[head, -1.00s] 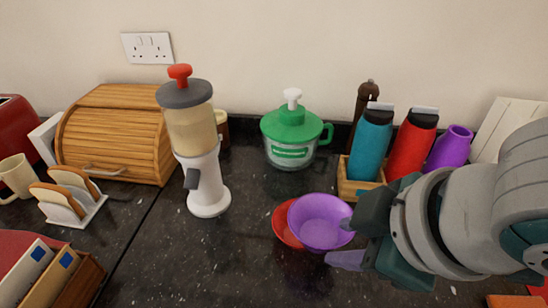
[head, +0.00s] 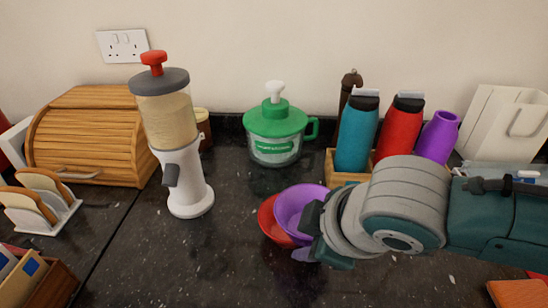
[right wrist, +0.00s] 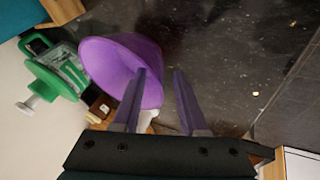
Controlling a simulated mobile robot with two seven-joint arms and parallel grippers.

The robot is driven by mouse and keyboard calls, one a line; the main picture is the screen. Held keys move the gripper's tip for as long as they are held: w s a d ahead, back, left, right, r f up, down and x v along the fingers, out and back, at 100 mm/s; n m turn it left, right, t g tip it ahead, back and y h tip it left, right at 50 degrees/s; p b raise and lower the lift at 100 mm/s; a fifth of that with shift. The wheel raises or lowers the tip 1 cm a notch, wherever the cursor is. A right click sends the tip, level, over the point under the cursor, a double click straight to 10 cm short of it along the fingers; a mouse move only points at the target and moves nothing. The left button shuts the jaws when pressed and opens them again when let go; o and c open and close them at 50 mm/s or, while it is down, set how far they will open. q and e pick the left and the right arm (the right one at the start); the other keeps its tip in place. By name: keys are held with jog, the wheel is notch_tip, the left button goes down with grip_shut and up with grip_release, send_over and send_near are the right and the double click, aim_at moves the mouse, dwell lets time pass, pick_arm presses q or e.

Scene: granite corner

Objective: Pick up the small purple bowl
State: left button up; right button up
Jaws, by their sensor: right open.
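The small purple bowl (head: 293,206) sits tilted on or in a red bowl (head: 268,216) on the dark counter. My right gripper (head: 307,235) is open at the bowl's near right side. In the right wrist view the purple bowl (right wrist: 104,62) fills the upper left, and my right gripper (right wrist: 159,74) has one finger across the bowl's mouth and the other outside its rim. The bowl's wall appears to lie between the fingers; I cannot tell whether either touches it. The red bowl is mostly hidden. My left gripper is not in view.
A green-lidded jug (head: 278,127) stands behind the bowls, and a white dispenser (head: 183,180) stands left. Teal (head: 357,137), red (head: 398,132) and purple (head: 437,136) containers stand behind my right arm. The counter in front of the bowls is clear.

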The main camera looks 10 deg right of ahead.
jog(key=shift+w+f, duration=0.2)
jog(key=shift+f, duration=0.15)
grip_shut()
dwell(1.2)
